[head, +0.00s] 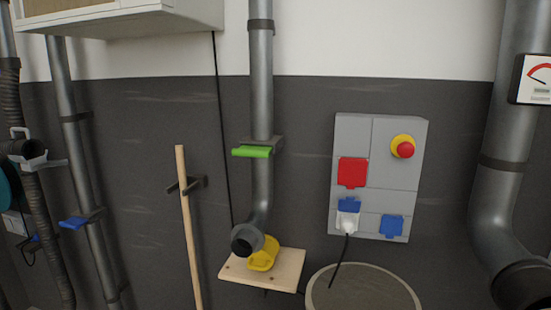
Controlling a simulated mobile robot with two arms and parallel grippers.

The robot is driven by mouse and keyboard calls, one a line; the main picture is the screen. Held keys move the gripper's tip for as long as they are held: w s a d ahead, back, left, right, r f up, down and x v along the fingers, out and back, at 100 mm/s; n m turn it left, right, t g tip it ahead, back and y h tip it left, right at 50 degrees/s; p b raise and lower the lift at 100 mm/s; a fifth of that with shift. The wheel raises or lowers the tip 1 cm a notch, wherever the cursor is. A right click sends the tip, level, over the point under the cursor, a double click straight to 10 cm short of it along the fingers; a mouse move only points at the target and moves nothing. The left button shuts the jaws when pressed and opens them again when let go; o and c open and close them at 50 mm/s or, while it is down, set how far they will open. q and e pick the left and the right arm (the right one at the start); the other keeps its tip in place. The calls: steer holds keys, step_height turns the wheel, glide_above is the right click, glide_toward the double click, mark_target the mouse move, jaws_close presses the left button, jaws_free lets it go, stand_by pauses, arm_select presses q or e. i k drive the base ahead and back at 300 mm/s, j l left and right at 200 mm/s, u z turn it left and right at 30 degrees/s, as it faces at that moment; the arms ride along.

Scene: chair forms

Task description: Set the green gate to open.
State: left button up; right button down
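The green gate's handle (252,152) is a bright green bar in the middle of the head view. It sits at the front and left of a dark grey slide plate (275,143) set across a vertical grey duct pipe (261,90). I cannot tell from this angle whether the slide is open or closed. Neither of my grippers shows in this view, and nothing touches the green handle.
Below the gate, the pipe bends to an open end above a wooden shelf (285,278) with a yellow object (263,255). A wooden pole (188,230) leans left of it. A grey socket panel (378,180) is right. A round grey-topped object (370,290) stands below. A blue-handled gate (72,222) is left.

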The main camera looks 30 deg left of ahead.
mark_target(263, 152)
steer(key=i+j+u, duration=0.1)
steer(key=j, duration=0.3)
steer(key=j+u, duration=0.1)
steer(key=j, duration=0.3)
steer(key=i+j, duration=0.15)
steer(key=j, duration=0.25)
steer(key=i+j+u, duration=0.15)
steer(key=j, duration=0.2)
steer(key=i+j+u, duration=0.1)
steer(key=j, duration=0.3)
